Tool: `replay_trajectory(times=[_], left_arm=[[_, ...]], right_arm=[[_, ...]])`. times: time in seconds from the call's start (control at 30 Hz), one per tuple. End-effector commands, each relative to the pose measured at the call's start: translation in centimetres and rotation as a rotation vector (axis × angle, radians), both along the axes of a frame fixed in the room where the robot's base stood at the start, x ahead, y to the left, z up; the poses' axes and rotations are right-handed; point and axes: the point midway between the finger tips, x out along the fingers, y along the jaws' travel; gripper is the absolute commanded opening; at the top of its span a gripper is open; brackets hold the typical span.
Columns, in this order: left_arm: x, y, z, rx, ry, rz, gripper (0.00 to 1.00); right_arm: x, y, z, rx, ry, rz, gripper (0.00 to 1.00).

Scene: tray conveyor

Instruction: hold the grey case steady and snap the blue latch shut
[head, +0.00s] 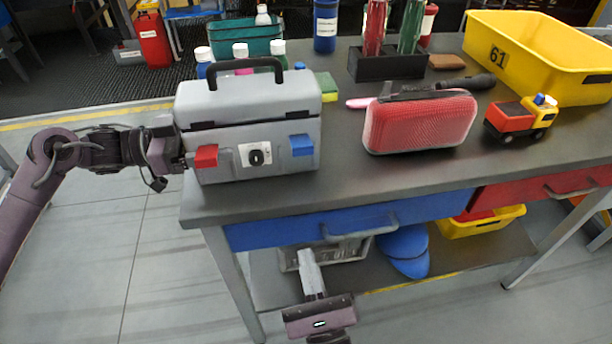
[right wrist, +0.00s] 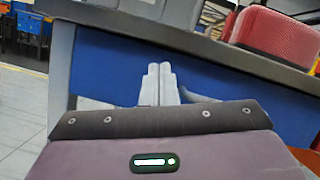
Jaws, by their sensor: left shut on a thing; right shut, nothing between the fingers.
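The grey case (head: 250,108) stands upright at the left end of the table, its black handle raised. On its front are a blue latch (head: 302,146) at right, a red latch (head: 206,156) at left and a black lock on a white plate between them. Both latches seem to stick out from the front; I cannot tell exactly how far. My left gripper (head: 184,160) is shut on the case's left side, its fingertips partly hidden. My right gripper (head: 306,254) is shut and empty, low in front of the table, below the blue latch. Its closed fingers show in the right wrist view (right wrist: 159,72).
A red mesh case (head: 420,125) stands right of the grey case, with a toy truck (head: 522,118) and yellow bin (head: 540,60) beyond. Bottles and a green basket (head: 245,38) are behind. The table's front edge and blue drawer handle (head: 360,230) are near my right gripper.

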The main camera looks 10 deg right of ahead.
Motion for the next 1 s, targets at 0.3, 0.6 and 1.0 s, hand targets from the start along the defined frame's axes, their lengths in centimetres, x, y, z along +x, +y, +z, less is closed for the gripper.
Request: replay_trajectory(times=[0.3, 0.6, 1.0], left_arm=[[-0.1, 0.0, -0.1, 0.001, 0.003, -0.002, 0.29], [-0.1, 0.0, -0.1, 0.001, 0.003, -0.002, 0.29], [-0.1, 0.0, -0.1, 0.001, 0.003, -0.002, 0.29]], right_arm=[[-2.7, -0.8, 4.7, 0.341, -0.155, 0.08, 0.0], [-2.8, -0.8, 4.8, 0.354, -0.161, 0.084, 0.0], [0.9, -0.8, 7.2, 0.353, -0.168, 0.085, 0.0]])
